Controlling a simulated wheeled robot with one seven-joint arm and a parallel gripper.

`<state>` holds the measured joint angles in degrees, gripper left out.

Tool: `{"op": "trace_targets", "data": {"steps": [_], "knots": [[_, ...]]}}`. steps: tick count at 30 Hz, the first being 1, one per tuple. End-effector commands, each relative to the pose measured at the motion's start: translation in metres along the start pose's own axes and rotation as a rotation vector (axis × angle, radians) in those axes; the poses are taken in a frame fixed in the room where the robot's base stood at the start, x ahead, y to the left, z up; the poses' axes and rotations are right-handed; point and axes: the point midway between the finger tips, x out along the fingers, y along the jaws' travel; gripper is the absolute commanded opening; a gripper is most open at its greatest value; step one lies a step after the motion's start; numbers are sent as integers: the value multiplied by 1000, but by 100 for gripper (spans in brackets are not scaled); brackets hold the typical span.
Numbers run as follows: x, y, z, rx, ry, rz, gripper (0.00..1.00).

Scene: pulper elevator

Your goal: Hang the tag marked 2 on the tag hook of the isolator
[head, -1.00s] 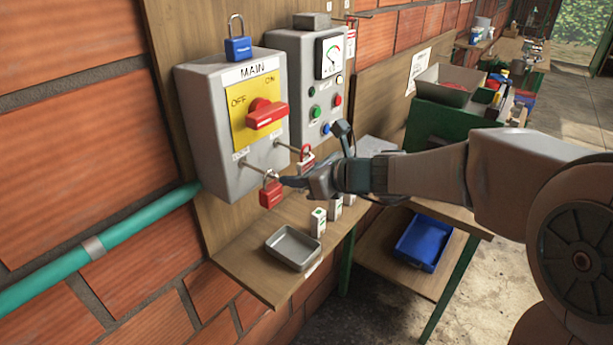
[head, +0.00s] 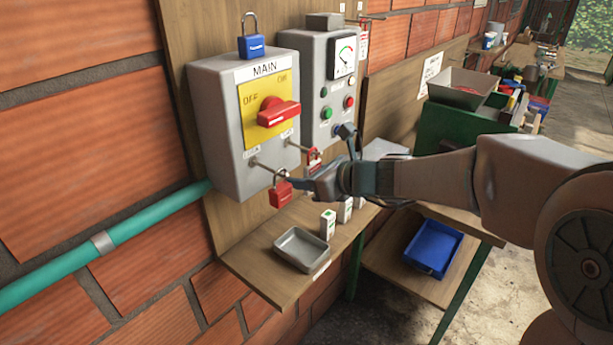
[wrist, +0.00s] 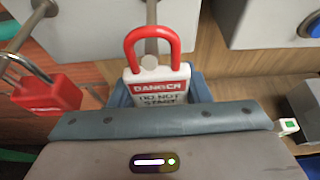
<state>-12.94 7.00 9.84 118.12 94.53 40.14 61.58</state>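The grey isolator box (head: 225,125), marked MAIN, has two pegs low on its front. A tag with a red loop and a white "DANGER DO NOT START" face (wrist: 160,88) is at the right peg (wrist: 151,48); its number is not readable. Its loop crosses over the peg and the peg's end shows inside the loop; whether it is threaded I cannot tell for sure. My gripper (head: 300,183) is at the tag's lower part, one blue finger behind it and one in front, apparently shut on it. The tag (head: 314,156) is partly hidden by my gripper in the head view.
A red padlock (head: 281,194) hangs on the left peg, close to my fingertips. A blue padlock (head: 251,44) is on top of the box. Below are a shelf with a grey tray (head: 301,250) and small white boxes (head: 327,225). A grey control panel (head: 315,85) stands to the right.

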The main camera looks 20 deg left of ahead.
Motion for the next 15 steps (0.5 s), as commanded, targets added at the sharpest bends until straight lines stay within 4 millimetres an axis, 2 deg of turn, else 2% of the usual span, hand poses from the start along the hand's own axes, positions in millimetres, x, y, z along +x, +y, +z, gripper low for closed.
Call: {"op": "trace_targets", "data": {"steps": [1, 2, 11, 15], "knots": [[0, 0, 0, 0, 0, 0, 58], [0, 0, 0, 0, 0, 0, 66], [-1, 0, 0, 0, 0, 0, 66], [-11, -1, 0, -3, -1, -4, 66]]}}
